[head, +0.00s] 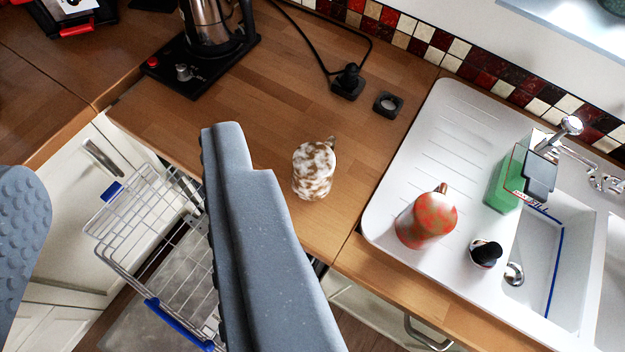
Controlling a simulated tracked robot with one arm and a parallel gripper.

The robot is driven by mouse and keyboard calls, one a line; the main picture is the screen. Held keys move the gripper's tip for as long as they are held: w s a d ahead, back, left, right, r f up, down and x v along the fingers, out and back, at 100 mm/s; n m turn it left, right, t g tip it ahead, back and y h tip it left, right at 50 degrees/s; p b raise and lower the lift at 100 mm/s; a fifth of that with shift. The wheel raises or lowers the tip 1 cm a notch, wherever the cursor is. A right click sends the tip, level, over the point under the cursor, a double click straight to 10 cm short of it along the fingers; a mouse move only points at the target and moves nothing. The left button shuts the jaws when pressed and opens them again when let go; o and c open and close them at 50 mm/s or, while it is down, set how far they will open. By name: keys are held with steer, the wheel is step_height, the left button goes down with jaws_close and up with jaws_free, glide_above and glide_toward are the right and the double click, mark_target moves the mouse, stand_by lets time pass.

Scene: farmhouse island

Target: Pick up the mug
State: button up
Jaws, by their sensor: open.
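A white and brown mottled mug (313,172) stands on the wooden countertop, near its front edge, with its handle toward the upper right. A red and green mottled mug (427,222) stands on the white drainboard further right, with its handle at the top. My gripper (118,150) is open, its grey fingers wide apart with nothing held between them. The right finger lies just left of the white and brown mug in the picture, apart from it. The left finger is cut off by the left picture edge.
An open dishwasher rack (150,240) lies below the counter edge. A kettle on a black base (205,65) stands at the back with a cable. The sink (535,265), a green soap bottle (508,185) and a small dark-topped item (485,252) are right.

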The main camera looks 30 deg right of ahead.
steer(key=w+d+f+m+g+p, duration=0.1)
steer(key=w+d+f+g+p, duration=0.15)
steer(key=w, duration=0.55)
steer(key=m+g+h+p, duration=0.3)
steer(key=m+g+p, duration=0.3)
steer(key=g+p, duration=0.1)
glide_above(332, 138)
steer(key=s+a, duration=0.2)
steer(key=s, duration=0.1)
step_height(332, 138, down, 27)
steer(key=shift+a+f, duration=0.1)
steer(key=shift+a, duration=0.05)
steer(key=shift+d+f, duration=0.2)
steer(key=shift+f, duration=0.25)
steer(key=p+x, duration=0.1)
steer(key=x, duration=0.7)
steer(key=shift+s+a+f, duration=0.15)
steer(key=shift+a+p+x, duration=0.2)
steer(key=shift+p+x, duration=0.05)
steer(key=shift+x, duration=1.05)
steer(key=shift+a+p+x, duration=0.2)
steer(key=shift+x, duration=1.15)
steer(key=shift+s+f, duration=0.1)
steer(key=shift+c, duration=0.3)
